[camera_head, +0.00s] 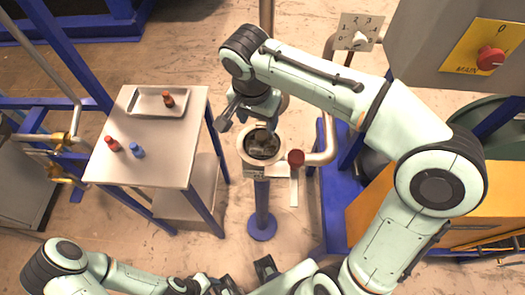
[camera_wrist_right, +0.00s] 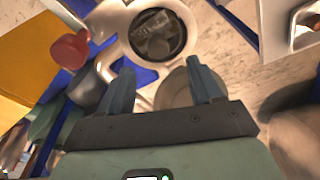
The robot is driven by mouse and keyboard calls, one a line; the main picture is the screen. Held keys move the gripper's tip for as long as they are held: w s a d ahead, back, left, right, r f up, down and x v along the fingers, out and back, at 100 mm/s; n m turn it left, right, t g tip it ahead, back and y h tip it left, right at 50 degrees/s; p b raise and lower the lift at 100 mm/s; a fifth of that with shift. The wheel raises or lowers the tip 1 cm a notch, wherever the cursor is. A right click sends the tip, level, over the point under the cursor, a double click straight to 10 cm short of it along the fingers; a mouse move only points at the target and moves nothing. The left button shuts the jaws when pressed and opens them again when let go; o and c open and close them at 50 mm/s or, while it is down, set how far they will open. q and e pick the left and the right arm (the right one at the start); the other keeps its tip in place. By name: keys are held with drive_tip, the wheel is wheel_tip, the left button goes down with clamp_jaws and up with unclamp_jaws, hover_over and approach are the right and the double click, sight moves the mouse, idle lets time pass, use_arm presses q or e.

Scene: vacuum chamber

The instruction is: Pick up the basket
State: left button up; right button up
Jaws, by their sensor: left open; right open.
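A round pale chamber (camera_head: 246,151) stands open at the top on a blue post. Inside it is a dark, mesh-like round thing, which looks like the basket (camera_head: 263,144); it also shows through the ring in the right wrist view (camera_wrist_right: 157,35). My right gripper (camera_head: 250,114) is over the chamber's far side, open and empty. Its two fingers (camera_wrist_right: 162,86) are spread apart, with the basket beyond their tips and not between them. My left gripper (camera_head: 225,284) is open at the bottom edge, partly cut off, away from the basket.
A white table (camera_head: 180,167) at left holds a tray (camera_head: 146,103) with a red-brown bottle (camera_head: 168,99), plus a red (camera_head: 112,144) and a blue bottle (camera_head: 137,150). A red knob (camera_head: 296,157) is beside the chamber. A dial plate (camera_head: 357,33) and main switch (camera_head: 490,58) are at right.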

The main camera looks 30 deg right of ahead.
sight(261, 136)
drive_tip(key=f, duration=0.3)
drive_tip(key=shift+w+d+f, duration=0.2)
drive_tip(key=shift+d+f, duration=0.1)
drive_tip(key=shift+w+d+f+b, duration=0.1)
drive_tip(key=shift+d+f+b, duration=0.15)
drive_tip(key=shift+f, duration=1.05)
drive_tip(key=shift+d+f+b, duration=0.15)
drive_tip(key=shift+f+b, duration=0.1)
drive_tip(key=shift+f, duration=1.05)
clamp_jaws()
